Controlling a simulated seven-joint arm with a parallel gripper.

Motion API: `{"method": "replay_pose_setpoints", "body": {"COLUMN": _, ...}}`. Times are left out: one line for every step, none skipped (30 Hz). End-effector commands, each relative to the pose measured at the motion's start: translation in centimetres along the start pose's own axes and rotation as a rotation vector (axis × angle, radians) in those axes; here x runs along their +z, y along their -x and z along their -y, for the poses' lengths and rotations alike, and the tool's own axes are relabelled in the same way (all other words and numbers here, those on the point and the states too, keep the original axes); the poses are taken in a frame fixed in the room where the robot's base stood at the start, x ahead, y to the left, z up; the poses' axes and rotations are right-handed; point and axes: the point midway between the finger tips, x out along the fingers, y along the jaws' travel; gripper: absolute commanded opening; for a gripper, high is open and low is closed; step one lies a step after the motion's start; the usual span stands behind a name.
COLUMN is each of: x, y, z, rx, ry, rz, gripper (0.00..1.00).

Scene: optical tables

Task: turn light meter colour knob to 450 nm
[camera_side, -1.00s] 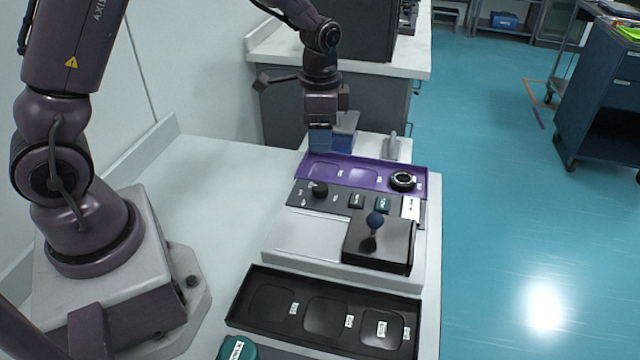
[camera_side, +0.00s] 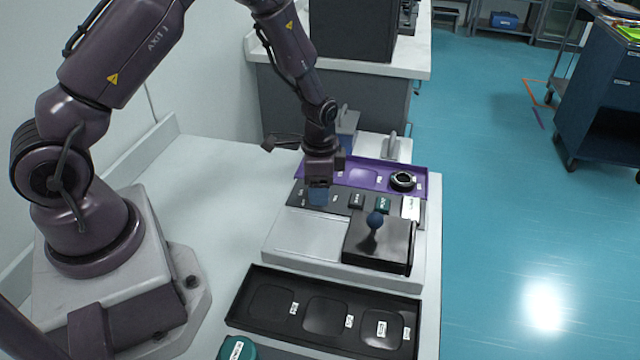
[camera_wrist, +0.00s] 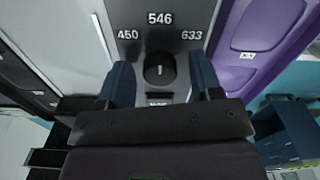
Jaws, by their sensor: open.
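The colour knob (camera_wrist: 160,69) is a small dark round knob with a white pointer line. The line points up toward the 546 label (camera_wrist: 160,18). The 450 label (camera_wrist: 128,34) is to the left of the knob and the 633 label (camera_wrist: 191,35) to the right. My gripper (camera_wrist: 162,72) is open, with one blue finger on each side of the knob and a gap visible on both sides. In the side view my gripper (camera_side: 318,197) is down at the light meter's dark panel (camera_side: 344,198) and hides the knob.
A purple tray (camera_side: 352,167) with a dark ring (camera_side: 402,181) lies behind the panel. A black tray (camera_side: 268,320) lies in front. The white table is clear to the left.

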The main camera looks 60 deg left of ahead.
Motion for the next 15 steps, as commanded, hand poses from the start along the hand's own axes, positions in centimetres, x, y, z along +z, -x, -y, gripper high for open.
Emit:
{"method": "replay_pose_setpoints", "body": {"x": 0.0, "y": -0.15, "z": 0.0, "rx": 0.0, "ry": 0.0, "rz": 0.0, "gripper": 0.59}}
{"method": "replay_pose_setpoints", "body": {"x": 0.0, "y": -0.18, "z": 0.0, "rx": 0.0, "ry": 0.0, "rz": 0.0, "gripper": 0.59}}
{"method": "replay_pose_setpoints", "body": {"x": -0.01, "y": -0.19, "z": 0.0, "rx": 0.0, "ry": 0.0, "rz": 0.0, "gripper": 0.59}}
{"method": "replay_pose_setpoints", "body": {"x": -0.01, "y": -0.19, "z": 0.0, "rx": 0.0, "ry": 0.0, "rz": 0.0, "gripper": 0.59}}
{"method": "replay_pose_setpoints", "body": {"x": -0.01, "y": -0.18, "z": 0.0, "rx": 0.0, "ry": 0.0, "rz": 0.0, "gripper": 0.59}}
{"method": "replay_pose_setpoints", "body": {"x": -0.01, "y": -0.17, "z": 0.0, "rx": 0.0, "ry": 0.0, "rz": 0.0, "gripper": 0.59}}
{"method": "replay_pose_setpoints", "body": {"x": -0.01, "y": -0.16, "z": 0.0, "rx": 0.0, "ry": 0.0, "rz": 0.0, "gripper": 0.59}}
{"method": "replay_pose_setpoints", "body": {"x": -0.01, "y": -0.16, "z": 0.0, "rx": 0.0, "ry": 0.0, "rz": 0.0, "gripper": 0.59}}
{"method": "replay_pose_setpoints", "body": {"x": -0.01, "y": -0.15, "z": 0.0, "rx": 0.0, "ry": 0.0, "rz": 0.0, "gripper": 0.52}}
{"method": "replay_pose_setpoints", "body": {"x": -0.01, "y": -0.15, "z": 0.0, "rx": 0.0, "ry": 0.0, "rz": 0.0, "gripper": 0.45}}
{"method": "replay_pose_setpoints", "body": {"x": -0.01, "y": -0.15, "z": 0.0, "rx": 0.0, "ry": 0.0, "rz": 0.0, "gripper": 0.38}}
{"method": "replay_pose_setpoints", "body": {"x": -0.01, "y": -0.14, "z": 0.0, "rx": 0.0, "ry": 0.0, "rz": 0.0, "gripper": 0.29}}
{"method": "replay_pose_setpoints", "body": {"x": -0.01, "y": -0.14, "z": 0.0, "rx": 0.0, "ry": 0.0, "rz": 0.0, "gripper": 0.22}}
{"method": "replay_pose_setpoints", "body": {"x": -0.01, "y": -0.14, "z": 0.0, "rx": 0.0, "ry": 0.0, "rz": 0.0, "gripper": 0.15}}
{"method": "replay_pose_setpoints", "body": {"x": 0.0, "y": -0.14, "z": 0.0, "rx": 0.0, "ry": 0.0, "rz": 0.0, "gripper": 0.1}}
